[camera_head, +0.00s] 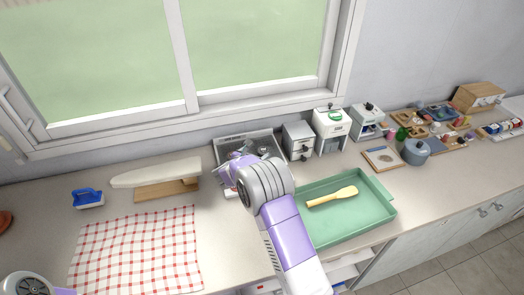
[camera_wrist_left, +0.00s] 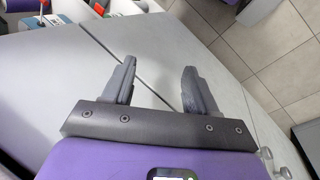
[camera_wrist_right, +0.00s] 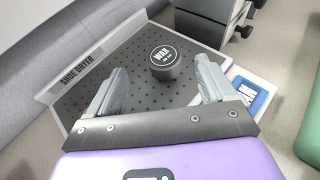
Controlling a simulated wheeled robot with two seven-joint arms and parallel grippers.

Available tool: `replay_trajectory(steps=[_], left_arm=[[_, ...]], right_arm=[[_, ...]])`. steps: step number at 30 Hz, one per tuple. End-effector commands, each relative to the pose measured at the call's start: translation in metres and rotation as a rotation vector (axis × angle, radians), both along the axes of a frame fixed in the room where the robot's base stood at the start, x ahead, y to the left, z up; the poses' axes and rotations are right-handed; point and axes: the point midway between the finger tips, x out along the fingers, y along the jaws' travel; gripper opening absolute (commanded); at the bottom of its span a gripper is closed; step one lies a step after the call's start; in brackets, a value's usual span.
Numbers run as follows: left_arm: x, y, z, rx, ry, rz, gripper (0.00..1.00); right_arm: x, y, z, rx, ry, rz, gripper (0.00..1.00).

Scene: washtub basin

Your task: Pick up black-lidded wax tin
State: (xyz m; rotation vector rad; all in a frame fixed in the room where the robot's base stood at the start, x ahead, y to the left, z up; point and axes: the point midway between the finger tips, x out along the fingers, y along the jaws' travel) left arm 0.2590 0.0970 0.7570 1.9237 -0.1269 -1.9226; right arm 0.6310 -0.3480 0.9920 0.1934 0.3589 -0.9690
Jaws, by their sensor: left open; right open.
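The wax tin (camera_wrist_right: 163,63) is a small round tin with a black lid lettered "WAX" in white. In the head view my right arm covers much of the tray (camera_head: 232,139), and I cannot make out the tin clearly. My left gripper (camera_wrist_left: 157,75) is open and empty over grey cabinet fronts and floor.
A blue-and-white item (camera_wrist_right: 250,93) lies by my right finger. A grey drawer unit (camera_head: 299,140) stands close right of the tray. A green tray (camera_head: 372,214) holds a yellow brush-like tool (camera_head: 332,196). A checked cloth (camera_head: 135,250) and ironing board (camera_head: 155,172) lie left.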

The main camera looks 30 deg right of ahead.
Motion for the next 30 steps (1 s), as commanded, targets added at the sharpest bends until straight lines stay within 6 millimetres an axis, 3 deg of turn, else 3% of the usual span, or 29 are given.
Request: replay_trajectory(steps=[9,18,30], left_arm=[[0.001,0.000,0.004,0.000,-0.001,0.000,0.58],[0.001,0.000,0.004,0.000,-0.001,0.000,0.58],[0.001,0.000,0.004,0.000,-0.001,0.000,0.58]], right_arm=[[0.016,-0.035,-0.020,0.000,-0.001,0.000,0.84],[0.019,-0.039,-0.022,0.000,0.000,0.001,0.84],[0.019,-0.039,-0.022,0.000,0.000,0.001,0.24]])
